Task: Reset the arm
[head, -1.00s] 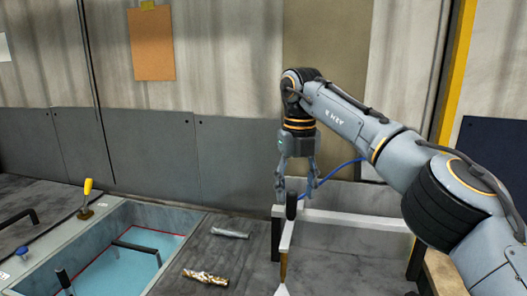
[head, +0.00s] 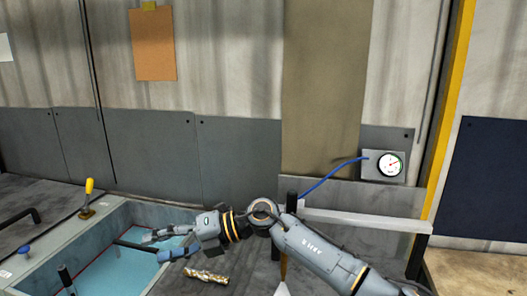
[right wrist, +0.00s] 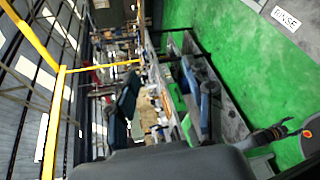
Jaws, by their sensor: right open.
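My right arm comes in from the lower right of the head view and lies low across the bench. My left gripper is in neither view.
A golden fluted metal piece (head: 206,276) lies on the bench just below the gripper. The basin (head: 115,215) has dark handles and a yellow-handled lever (head: 88,195). A gauge (head: 384,166) with a blue hose is at right.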

